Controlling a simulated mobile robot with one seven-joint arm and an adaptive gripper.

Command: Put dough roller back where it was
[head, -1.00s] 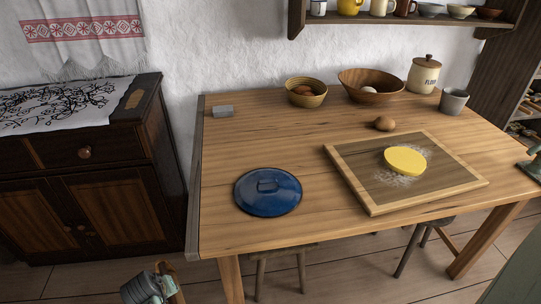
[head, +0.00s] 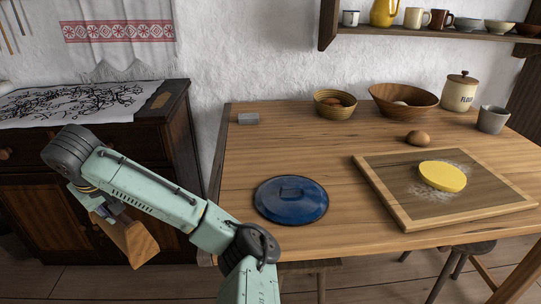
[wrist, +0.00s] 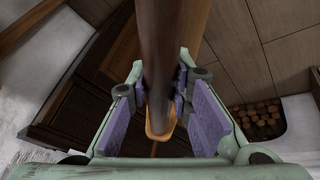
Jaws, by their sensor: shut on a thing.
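My gripper (head: 108,214) hangs low in front of the dark cabinet at the left of the head view. It is shut on a wooden thing that looks like the dough roller (head: 136,241). In the wrist view the dough roller (wrist: 160,60) is a long brown shape between the purple pads of my gripper (wrist: 163,105), with a lighter orange rim at its near end. Its full shape does not show. The table (head: 335,150) stands to the right, apart from my gripper. A wooden board (head: 405,205) lies on it with flour and yellow dough (head: 442,176).
A blue lid (head: 290,200) lies near the table's front left. The cabinet (head: 180,130) carries a patterned cloth. The table's left middle is clear.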

